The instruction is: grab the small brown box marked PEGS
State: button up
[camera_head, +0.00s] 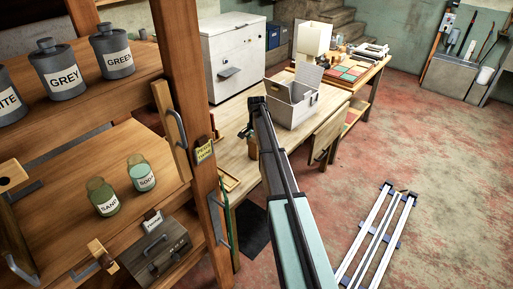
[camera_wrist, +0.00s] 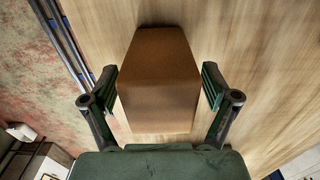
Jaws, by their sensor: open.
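A small plain brown box (camera_wrist: 158,85) stands on the pale wooden bench top (camera_wrist: 265,50) in the wrist view. No PEGS mark shows on the faces I see. My gripper (camera_wrist: 159,76) is open, with one green-padded finger on each side of the box. Narrow gaps seem to show between the fingers and the box, so it is not clamped. In the head view my gripper (camera_head: 248,131) is small and dark over the bench (camera_head: 220,130), beyond the wooden post.
A grey open-lidded case (camera_head: 292,102) stands on the bench right of my arm. A white chest (camera_head: 236,55) stands behind. A wooden post (camera_head: 190,90) and shelves with jars are at left. White rails (camera_head: 378,238) lie on the floor at right.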

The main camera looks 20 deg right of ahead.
jog(key=c, duration=1.4)
jog(key=shift+r, duration=0.1)
